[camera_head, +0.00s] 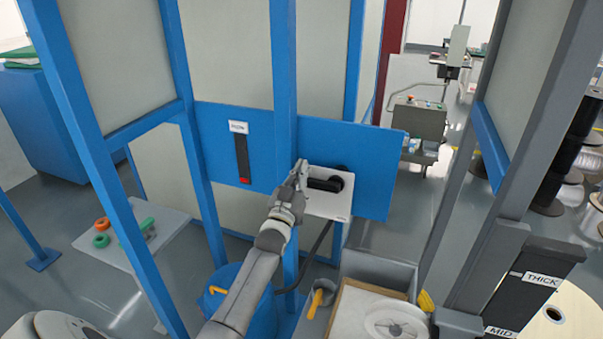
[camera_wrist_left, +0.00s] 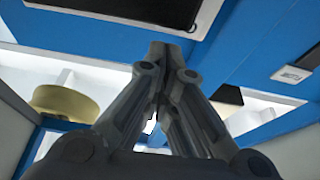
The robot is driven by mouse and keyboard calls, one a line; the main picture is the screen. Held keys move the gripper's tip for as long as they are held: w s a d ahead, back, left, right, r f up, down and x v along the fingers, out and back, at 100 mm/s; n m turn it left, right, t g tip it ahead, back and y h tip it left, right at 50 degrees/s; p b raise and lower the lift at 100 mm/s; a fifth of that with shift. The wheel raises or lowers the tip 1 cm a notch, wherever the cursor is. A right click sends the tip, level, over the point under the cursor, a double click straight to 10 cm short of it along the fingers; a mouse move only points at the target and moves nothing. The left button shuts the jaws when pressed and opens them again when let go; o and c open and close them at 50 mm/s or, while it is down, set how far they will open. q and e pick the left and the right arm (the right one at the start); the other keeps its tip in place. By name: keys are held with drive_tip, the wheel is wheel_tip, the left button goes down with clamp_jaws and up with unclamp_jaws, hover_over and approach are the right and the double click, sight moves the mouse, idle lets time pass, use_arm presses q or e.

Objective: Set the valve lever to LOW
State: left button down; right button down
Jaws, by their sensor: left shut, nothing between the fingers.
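The valve lever (camera_head: 325,185) is a black handle on a round black hub, mounted on a white plate on the blue panel (camera_head: 375,165). It lies about level, its free end pointing left. The marks on the plate are too small to read. My left gripper (camera_head: 301,168) is at the plate's upper left, just left of the lever's end; I cannot tell whether it touches. In the left wrist view my left gripper (camera_wrist_left: 165,50) has its fingers together, with nothing between them. My right gripper is not in view.
A black vertical gauge strip (camera_head: 242,157) with a red bottom and a white label (camera_head: 238,127) is left of a blue upright (camera_head: 285,80). Below are a blue drum (camera_head: 222,288) and a grey bin (camera_head: 378,268). A gray post stands at the right.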

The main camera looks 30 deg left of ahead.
use_arm(q)
drive_tip(key=shift+f, duration=0.8)
wheel_tip(320, 180, down, 7)
drive_tip(key=n+g+y+b, duration=0.2)
drive_tip(key=n+y+b, duration=0.2)
drive_tip(key=n, duration=0.7)
drive_tip(key=shift+n+g, duration=0.3)
drive_tip(key=shift+n, duration=0.1)
